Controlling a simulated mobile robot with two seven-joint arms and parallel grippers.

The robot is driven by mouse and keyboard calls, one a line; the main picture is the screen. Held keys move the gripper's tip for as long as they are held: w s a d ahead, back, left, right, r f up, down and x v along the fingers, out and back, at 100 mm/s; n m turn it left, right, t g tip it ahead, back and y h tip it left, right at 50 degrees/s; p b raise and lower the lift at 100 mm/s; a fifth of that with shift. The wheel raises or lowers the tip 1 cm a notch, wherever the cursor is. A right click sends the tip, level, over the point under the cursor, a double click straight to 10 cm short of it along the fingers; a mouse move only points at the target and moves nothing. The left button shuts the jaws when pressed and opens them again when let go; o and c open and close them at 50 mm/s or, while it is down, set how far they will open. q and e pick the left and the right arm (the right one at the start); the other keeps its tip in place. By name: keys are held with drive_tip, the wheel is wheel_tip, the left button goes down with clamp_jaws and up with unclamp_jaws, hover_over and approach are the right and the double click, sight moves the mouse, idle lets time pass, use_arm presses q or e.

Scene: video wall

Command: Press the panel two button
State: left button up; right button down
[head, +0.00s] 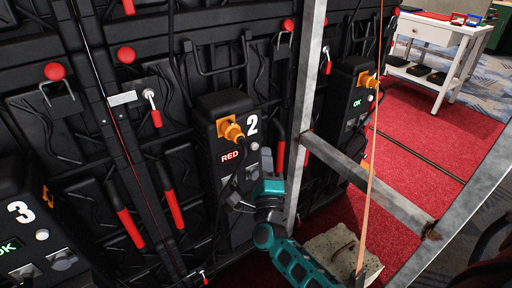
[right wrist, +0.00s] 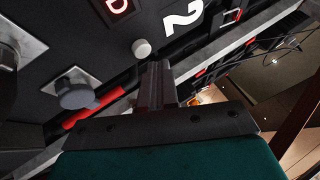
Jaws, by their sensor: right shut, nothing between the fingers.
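Panel two (head: 222,190) is a black box marked with a white 2, and its small display (head: 231,156) reads RED in red letters. Its round white button (head: 254,146) is below the 2, and it also shows in the right wrist view (right wrist: 142,48). My right gripper (head: 266,168), teal behind the fingers, is just below the button in the head view. In the right wrist view its fingers (right wrist: 157,78) are together and empty, with tips just below and right of the button. Contact with the button is not visible. My left gripper is not in view.
Panel three (head: 20,215), at lower left, and another panel (head: 352,100), right of a metal post (head: 302,110), both read OK. An orange plug (head: 230,129) and cables are on panel two. A grey knob (right wrist: 78,92) projects near my fingers. A metal crossbar (head: 370,185) stands at right.

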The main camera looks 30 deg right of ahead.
idle(0.4)
drive_tip(key=shift+w, duration=0.15)
drive_tip(key=shift+w, duration=0.3)
drive_tip(key=shift+w+b, duration=0.45)
idle(0.8)
drive_tip(key=shift+s, duration=0.15)
drive_tip(key=shift+s+p, duration=0.35)
drive_tip(key=shift+s, duration=0.4)
drive_tip(key=shift+s, duration=0.1)
